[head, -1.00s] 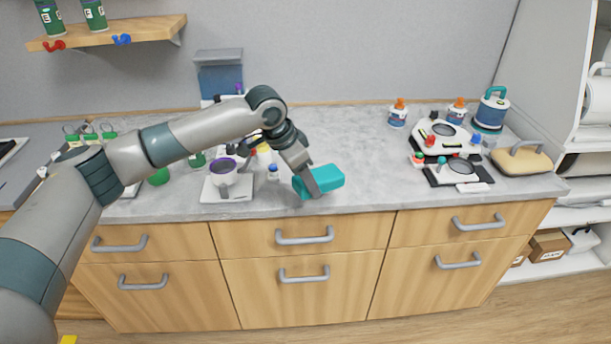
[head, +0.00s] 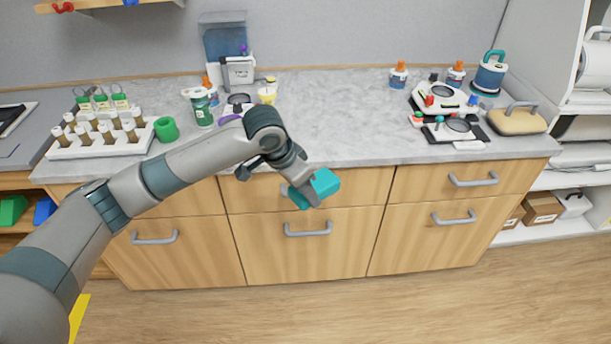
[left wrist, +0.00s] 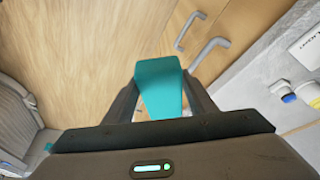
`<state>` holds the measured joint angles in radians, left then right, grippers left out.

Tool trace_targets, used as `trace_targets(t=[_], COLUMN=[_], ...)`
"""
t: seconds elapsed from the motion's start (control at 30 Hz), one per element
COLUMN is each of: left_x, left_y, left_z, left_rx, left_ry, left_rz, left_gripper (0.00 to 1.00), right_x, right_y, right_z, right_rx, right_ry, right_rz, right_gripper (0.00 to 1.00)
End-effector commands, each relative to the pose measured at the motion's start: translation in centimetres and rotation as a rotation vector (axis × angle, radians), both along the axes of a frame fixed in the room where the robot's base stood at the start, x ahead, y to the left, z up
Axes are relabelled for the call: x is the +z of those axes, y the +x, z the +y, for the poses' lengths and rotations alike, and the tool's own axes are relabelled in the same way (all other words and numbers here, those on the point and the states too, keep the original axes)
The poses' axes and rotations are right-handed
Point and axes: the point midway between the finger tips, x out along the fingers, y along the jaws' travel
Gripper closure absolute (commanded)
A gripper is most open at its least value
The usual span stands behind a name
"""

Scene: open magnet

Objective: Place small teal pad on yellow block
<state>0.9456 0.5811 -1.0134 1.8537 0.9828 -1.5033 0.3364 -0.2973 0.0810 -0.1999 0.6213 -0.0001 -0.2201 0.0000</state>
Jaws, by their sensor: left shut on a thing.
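The small teal pad (head: 322,185) is a teal block held in my left gripper (head: 306,194), in front of the counter's drawers and below the counter top in the head view. The left wrist view shows the teal pad (left wrist: 158,85) between the two dark fingers of my left gripper (left wrist: 160,100), which is shut on it. A yellow thing (head: 78,315) shows partly at the lower left of the head view, on the floor beside my left arm; it may be the yellow block, but most of it is hidden by the arm. My right gripper is not in view.
The grey counter (head: 340,125) has a clear middle. The wooden floor (head: 400,310) in front is open.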

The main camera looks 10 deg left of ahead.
Motion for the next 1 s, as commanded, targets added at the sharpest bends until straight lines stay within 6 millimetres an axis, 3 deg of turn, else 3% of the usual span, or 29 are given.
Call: trace_targets(t=[0.27, 0.6, 0.8, 1.0], left_x=[-3.0, -4.7, -4.9, -4.9], left_y=[-5.0, -10.5, -11.8, -11.9], left_z=[1.6, 6.3, 7.8, 8.0], left_rx=[0.224, 0.601, 0.701, 0.710], left_ry=[-0.006, -0.006, -0.005, -0.005], left_rz=[-0.002, -0.010, -0.013, -0.014], left_gripper=[0.74, 0.74, 0.74, 0.74], right_x=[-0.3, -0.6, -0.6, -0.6], right_y=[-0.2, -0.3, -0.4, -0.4], right_z=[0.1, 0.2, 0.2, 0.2], right_rx=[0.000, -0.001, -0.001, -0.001], right_ry=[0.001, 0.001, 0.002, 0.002], right_rz=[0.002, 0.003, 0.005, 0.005], right_gripper=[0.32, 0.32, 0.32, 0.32])
